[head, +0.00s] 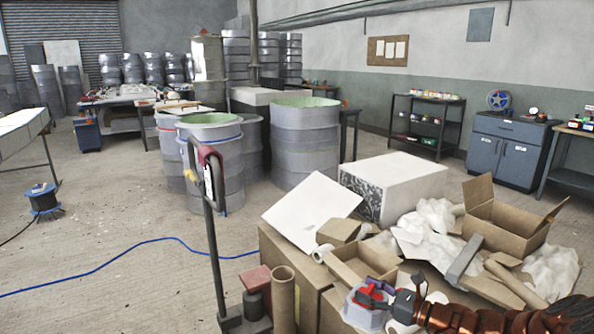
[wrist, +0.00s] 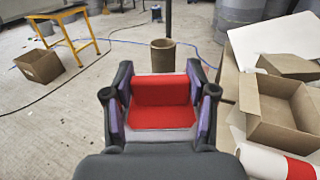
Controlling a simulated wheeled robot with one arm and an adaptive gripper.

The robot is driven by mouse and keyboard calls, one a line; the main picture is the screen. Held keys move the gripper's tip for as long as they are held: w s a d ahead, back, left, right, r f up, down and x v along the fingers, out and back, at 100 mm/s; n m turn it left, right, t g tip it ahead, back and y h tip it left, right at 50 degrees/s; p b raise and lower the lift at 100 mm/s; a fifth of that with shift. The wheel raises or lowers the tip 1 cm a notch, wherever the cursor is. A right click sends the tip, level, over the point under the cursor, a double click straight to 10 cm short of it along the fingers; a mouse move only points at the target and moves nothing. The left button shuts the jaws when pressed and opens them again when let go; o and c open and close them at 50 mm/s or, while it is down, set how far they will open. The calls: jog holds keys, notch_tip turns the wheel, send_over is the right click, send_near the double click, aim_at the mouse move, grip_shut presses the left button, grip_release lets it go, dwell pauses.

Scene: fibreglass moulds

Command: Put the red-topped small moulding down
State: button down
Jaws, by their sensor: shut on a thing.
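My gripper (head: 388,294) is at the bottom right of the head view, with my arm reaching in from the right edge. It is shut on the red-topped small moulding (head: 362,314), whose pale grey body shows below the red. In the wrist view the moulding's red top (wrist: 165,103) fills the space between the two fingers of my gripper (wrist: 160,98). The fingers hide its sides, and its underside is out of sight. I cannot tell whether it touches anything below.
Open cardboard boxes (head: 509,221), crumpled paper (head: 425,225) and a white block (head: 392,184) crowd the area beyond my gripper. A cardboard tube (wrist: 163,56) stands ahead. A trolley handle (head: 211,215) rises to the left. The floor at left is mostly open, crossed by a blue hose (head: 125,253).

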jog(key=shift+r+p, duration=3.15)
jog(key=shift+p, duration=0.25)
